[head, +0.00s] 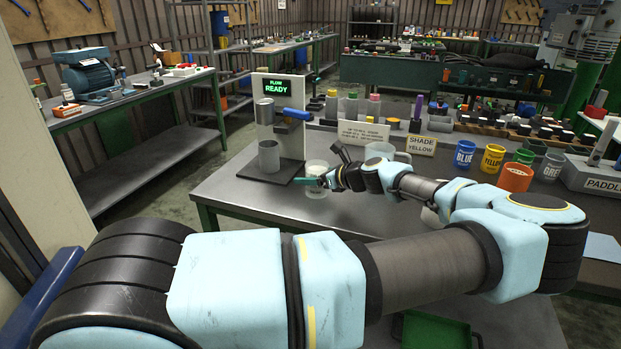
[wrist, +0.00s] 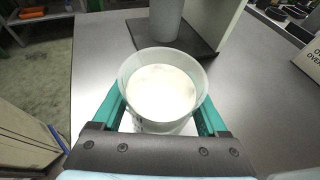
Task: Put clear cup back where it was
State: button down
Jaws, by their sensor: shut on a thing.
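The clear cup (head: 317,190) holds white material and is upright near the front left of the bench. In the wrist view the clear cup (wrist: 160,62) sits between the teal fingers of my gripper (wrist: 160,112), which is shut on it from both sides. In the head view my gripper (head: 318,181) reaches the cup from the right. The cup's base is low over the bench top; I cannot tell whether it touches. The disperser (head: 292,130) stands just left of and behind the cup, with a grey cylindrical vessel (head: 268,157) on its dark base.
A clear jug (head: 380,151) stands behind my arm. A "SHADE YELLOW" sign (head: 421,145) and blue (head: 464,155), yellow (head: 493,158) and orange (head: 515,177) cups are to the right. The bench top (head: 235,193) is bare at front left.

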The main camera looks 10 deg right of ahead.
jog(key=shift+f, duration=0.65)
jog(key=shift+f, duration=0.1)
grip_release()
jog(key=b+v, duration=0.3)
jog(key=v, duration=0.8)
jog(key=shift+s+d+r, duration=0.25)
jog(key=shift+s+r, duration=0.1)
jog(key=shift+s, duration=0.05)
